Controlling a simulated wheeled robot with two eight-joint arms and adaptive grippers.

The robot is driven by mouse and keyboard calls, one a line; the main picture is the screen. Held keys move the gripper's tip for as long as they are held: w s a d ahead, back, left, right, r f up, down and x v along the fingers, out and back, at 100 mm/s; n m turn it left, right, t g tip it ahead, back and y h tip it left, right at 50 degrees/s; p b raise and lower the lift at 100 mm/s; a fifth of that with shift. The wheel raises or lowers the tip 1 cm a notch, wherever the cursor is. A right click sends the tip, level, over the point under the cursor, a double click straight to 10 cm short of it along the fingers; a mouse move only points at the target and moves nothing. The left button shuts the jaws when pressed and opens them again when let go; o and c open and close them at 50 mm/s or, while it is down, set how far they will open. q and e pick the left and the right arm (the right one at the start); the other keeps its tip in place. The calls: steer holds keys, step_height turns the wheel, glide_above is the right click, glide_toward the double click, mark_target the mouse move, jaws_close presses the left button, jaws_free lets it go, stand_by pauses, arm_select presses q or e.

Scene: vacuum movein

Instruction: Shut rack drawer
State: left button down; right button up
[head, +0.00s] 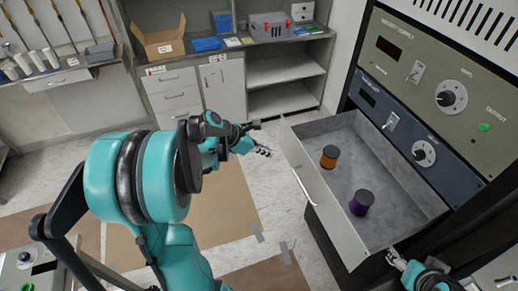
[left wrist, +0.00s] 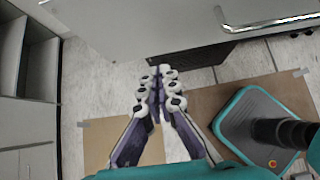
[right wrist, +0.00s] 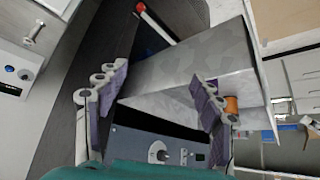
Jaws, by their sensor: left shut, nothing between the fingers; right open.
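The rack drawer (head: 375,170) is pulled out of the rack, with its grey front panel and bar handle (head: 304,188) facing left in the head view. An orange-and-black cylinder (head: 329,157) and a purple one (head: 361,202) stand inside it. My left gripper (head: 262,150) is shut and empty, left of the drawer front and apart from it. In the left wrist view its closed fingers (left wrist: 158,78) point toward the drawer front, with the handle (left wrist: 270,22) up to the right. My right gripper (head: 393,258) is open beside the drawer's near side; the right wrist view shows its spread fingers (right wrist: 158,92).
The rack (head: 430,85) has blue and grey panels with knobs and switches. Cabinets (head: 180,90) and a counter with an open cardboard box (head: 158,42) stand behind. Brown mats (head: 215,200) lie on the floor; floor left of the drawer front is open.

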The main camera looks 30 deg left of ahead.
mark_target(290, 154)
arm_select(q)
steer(key=w+d, duration=0.1)
steer(key=w+d+f, duration=0.2)
steer(key=w, duration=0.1)
steer(key=shift+d+b, duration=0.1)
steer(key=shift+b, duration=0.25)
steer(key=shift+w+d, duration=0.3)
steer(key=shift+w, duration=0.1)
arm_select(e)
steer(key=shift+f, duration=0.55)
